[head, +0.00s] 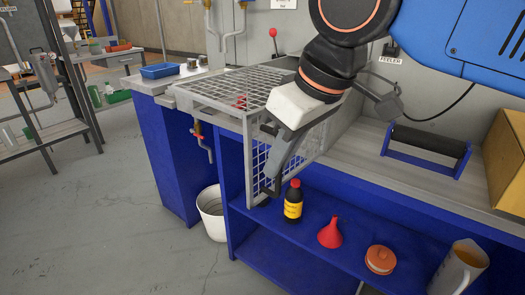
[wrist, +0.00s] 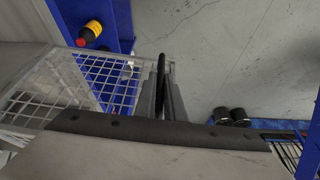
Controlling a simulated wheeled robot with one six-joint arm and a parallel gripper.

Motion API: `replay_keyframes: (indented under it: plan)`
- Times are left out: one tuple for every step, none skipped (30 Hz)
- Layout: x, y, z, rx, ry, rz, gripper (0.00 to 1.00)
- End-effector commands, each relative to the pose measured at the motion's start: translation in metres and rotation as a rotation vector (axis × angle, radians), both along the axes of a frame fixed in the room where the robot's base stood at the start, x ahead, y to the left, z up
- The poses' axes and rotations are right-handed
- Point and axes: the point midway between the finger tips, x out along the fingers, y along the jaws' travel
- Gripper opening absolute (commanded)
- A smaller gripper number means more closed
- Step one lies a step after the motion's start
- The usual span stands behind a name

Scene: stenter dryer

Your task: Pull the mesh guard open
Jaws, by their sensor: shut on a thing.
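The mesh guard (head: 232,88) is a grey wire cage on the bench, with a flat mesh top and mesh sides that reach down past the bench edge. My gripper (head: 268,190) is low at the guard's front corner, its fingers slanting down to the frame. It is shut on the guard's edge; the exact grip point is partly hidden. In the wrist view my gripper (wrist: 165,75) shows closed at the end of the mesh guard (wrist: 105,78), with grey floor beyond.
A white bucket (head: 212,212) stands on the floor. A roller on a blue stand (head: 428,145) is at right. Open floor lies left.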

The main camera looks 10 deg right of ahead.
Motion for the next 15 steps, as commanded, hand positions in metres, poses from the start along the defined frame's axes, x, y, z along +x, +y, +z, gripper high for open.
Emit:
replay_keyframes:
  plan:
    - [-0.003,-0.004,0.001,0.003,-0.001,-0.001,0.00]
    - [-0.005,-0.005,0.001,0.003,-0.001,-0.001,0.00]
    - [-0.006,-0.007,0.001,0.002,-0.001,-0.003,0.00]
    - [-0.007,-0.009,0.001,0.002,-0.001,-0.003,0.00]
    - [-0.008,-0.010,0.001,0.002,0.000,-0.003,0.00]
    - [-0.009,-0.011,0.001,0.002,0.000,-0.003,0.00]
    - [-0.010,-0.012,0.001,0.002,0.000,-0.003,0.00]
    - [-0.010,-0.012,0.001,0.002,0.000,-0.003,0.00]
    - [-0.011,-0.013,0.001,0.002,0.000,-0.003,0.00]
    - [-0.011,-0.013,0.001,0.002,0.000,-0.003,0.00]
    - [-0.011,-0.014,0.001,0.002,0.000,-0.003,0.00]
    - [-0.012,-0.014,0.001,0.002,0.000,-0.003,0.00]
    - [-0.012,-0.014,0.001,0.002,0.000,-0.003,0.00]
    - [-0.012,-0.014,0.001,0.002,0.000,-0.003,0.00]
    - [-0.012,-0.014,0.001,0.002,0.000,-0.003,0.00]
